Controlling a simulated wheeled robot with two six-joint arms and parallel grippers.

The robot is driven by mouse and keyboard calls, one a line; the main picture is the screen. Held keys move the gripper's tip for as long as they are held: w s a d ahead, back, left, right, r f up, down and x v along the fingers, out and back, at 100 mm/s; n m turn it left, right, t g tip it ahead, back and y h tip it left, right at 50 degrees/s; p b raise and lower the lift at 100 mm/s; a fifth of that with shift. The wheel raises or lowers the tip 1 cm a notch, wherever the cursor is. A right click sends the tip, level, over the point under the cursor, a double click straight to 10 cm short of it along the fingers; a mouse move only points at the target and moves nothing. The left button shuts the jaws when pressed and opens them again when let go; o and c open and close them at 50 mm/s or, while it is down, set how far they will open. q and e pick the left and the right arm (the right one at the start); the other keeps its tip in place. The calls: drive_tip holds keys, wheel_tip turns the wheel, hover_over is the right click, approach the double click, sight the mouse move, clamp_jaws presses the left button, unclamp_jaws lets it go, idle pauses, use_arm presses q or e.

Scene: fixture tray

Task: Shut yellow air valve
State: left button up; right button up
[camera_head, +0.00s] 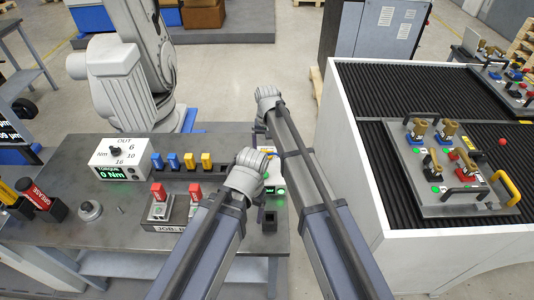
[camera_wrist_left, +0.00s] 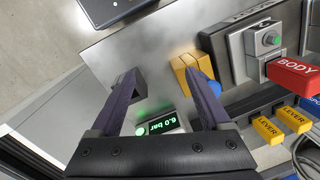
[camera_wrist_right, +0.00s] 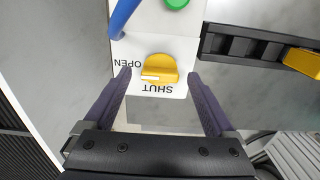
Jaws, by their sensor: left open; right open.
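The yellow air valve knob (camera_wrist_right: 158,69) sits on a white panel (camera_wrist_right: 155,20) in the right wrist view. Its white mark lies toward the left, on the side of the OPEN label; the SHUT label is below it. My right gripper (camera_wrist_right: 159,75) is open, with its fingers on either side of the knob, apart from it as far as I can tell. In the left wrist view my left gripper (camera_wrist_left: 166,64) is open and empty above the grey bench (camera_wrist_left: 125,50). A green display (camera_wrist_left: 162,126) there reads 6.0 bar. In the head view my arms largely hide the valve area.
A torque box (camera_head: 120,155) and red, blue and yellow handles stand on the bench left of my arms. A blue handle (camera_wrist_right: 122,15) and green button (camera_wrist_right: 176,3) are near the knob. A fixture plate (camera_head: 445,165) lies on the ribbed cabinet top at right.

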drive_tip(key=shift+f, duration=0.15)
drive_tip(key=shift+c, duration=0.2)
drive_tip(key=c, duration=1.3)
drive_tip(key=shift+c, duration=0.2)
drive_tip(key=shift+n, duration=0.4)
drive_tip(key=n, duration=0.8)
drive_tip(key=shift+n, duration=0.3)
drive_tip(key=n, duration=0.4)
drive_tip(key=shift+n, duration=2.2)
